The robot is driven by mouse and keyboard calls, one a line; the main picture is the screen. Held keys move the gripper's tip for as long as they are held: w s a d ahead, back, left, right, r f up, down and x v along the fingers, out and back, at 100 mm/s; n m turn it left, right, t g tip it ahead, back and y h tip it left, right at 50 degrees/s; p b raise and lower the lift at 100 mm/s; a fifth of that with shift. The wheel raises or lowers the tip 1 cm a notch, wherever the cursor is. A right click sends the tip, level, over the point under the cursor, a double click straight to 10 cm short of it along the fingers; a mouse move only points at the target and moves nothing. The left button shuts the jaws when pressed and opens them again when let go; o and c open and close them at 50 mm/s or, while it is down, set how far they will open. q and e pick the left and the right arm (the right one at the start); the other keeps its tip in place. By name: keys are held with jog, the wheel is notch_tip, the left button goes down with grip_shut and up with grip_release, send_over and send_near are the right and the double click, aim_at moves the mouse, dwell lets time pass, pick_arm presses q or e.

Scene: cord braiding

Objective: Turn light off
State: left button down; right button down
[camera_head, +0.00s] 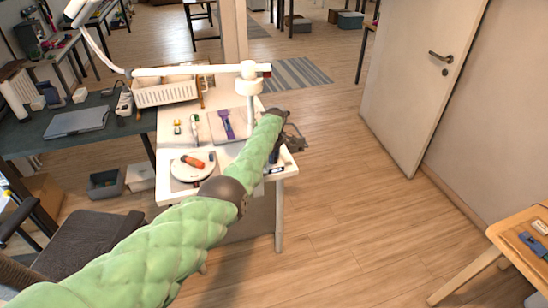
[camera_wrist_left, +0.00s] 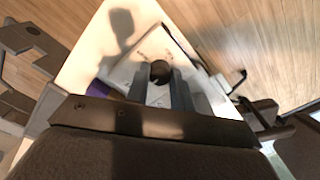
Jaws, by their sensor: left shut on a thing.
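A white jointed lamp (camera_head: 200,70) stands on the light-topped worktable, its post (camera_head: 250,92) near the middle and its head (camera_head: 80,10) far out at the upper left. I cannot tell whether it is lit. My left arm reaches across the table's right corner in a green padded sleeve. My left gripper (camera_head: 291,138) is dark and partly hidden behind the wrist. In the left wrist view its two fingers (camera_wrist_left: 160,80) close around a dark round knob (camera_wrist_left: 160,70) above a pale surface. My right gripper is in neither view.
The worktable (camera_head: 230,155) holds a round white plate (camera_head: 182,168) with an orange-handled tool, a purple item (camera_head: 226,124) and a white basket (camera_head: 165,92). A chair (camera_head: 85,235) stands at lower left. A white door (camera_head: 415,80) is at right. The floor between is clear.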

pick_arm(q)
jog(key=shift+w+r, duration=0.1)
jog(key=shift+r, duration=0.05)
jog(key=c, duration=1.2)
grip_release()
jog(key=shift+r, duration=0.45)
notch_tip(320, 180, up, 5)
jog(key=shift+r+b, duration=0.2)
jog(key=shift+b, duration=0.6)
jog(key=shift+r, duration=0.65)
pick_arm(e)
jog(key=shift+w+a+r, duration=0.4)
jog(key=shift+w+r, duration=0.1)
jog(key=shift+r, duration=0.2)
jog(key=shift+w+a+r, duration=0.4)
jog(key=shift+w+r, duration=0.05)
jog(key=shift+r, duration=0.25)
pick_arm(q)
jog(key=shift+f, duration=0.1)
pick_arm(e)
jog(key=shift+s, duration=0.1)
